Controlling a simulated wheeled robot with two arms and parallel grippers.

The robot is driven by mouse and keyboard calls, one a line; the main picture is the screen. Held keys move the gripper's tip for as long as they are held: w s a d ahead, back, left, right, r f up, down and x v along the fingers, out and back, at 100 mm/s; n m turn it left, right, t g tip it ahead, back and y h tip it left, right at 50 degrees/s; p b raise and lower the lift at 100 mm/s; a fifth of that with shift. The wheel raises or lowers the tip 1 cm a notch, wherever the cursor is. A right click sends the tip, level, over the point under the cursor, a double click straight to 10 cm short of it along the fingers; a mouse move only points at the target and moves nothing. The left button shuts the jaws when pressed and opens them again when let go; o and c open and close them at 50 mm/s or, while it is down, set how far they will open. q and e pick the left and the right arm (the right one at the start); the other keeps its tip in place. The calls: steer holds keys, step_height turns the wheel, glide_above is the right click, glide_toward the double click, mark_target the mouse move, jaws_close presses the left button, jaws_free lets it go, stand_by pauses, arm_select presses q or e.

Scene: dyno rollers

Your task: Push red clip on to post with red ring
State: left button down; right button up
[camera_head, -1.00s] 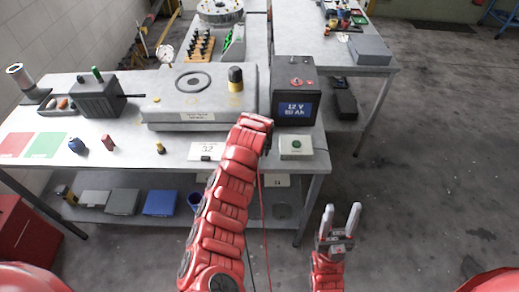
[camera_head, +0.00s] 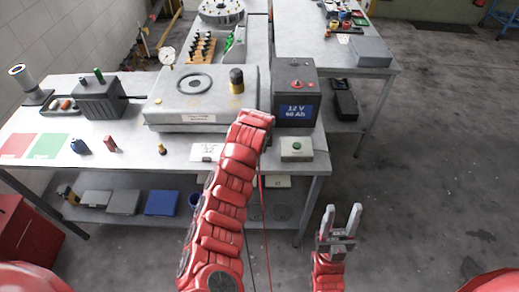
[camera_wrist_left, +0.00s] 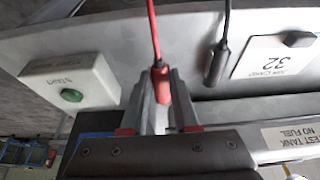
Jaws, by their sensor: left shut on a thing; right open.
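The battery (camera_head: 296,100) is a dark box with a lit "12 V 60 Ah" display at the right of the near table. Small red details (camera_head: 296,84) show on its top; I cannot make out the ring clearly. My left arm reaches up to just left of the battery, and its gripper is hidden in the head view. In the left wrist view my left gripper (camera_wrist_left: 160,76) is shut on the red clip (camera_wrist_left: 161,84), whose red cable runs upward in the picture. No post shows in that view. My right gripper (camera_head: 342,211) is open and empty, over the floor.
A black clip (camera_wrist_left: 217,64) on a black cable is beside the left gripper. A white box with a green button (camera_head: 296,147) stands before the battery. The grey test tank (camera_head: 222,105) stands to its left. Free floor lies to the right.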

arm_select(q)
steer(key=shift+r+p, duration=0.3)
steer(key=shift+r, duration=2.05)
steer(key=shift+a, duration=0.15)
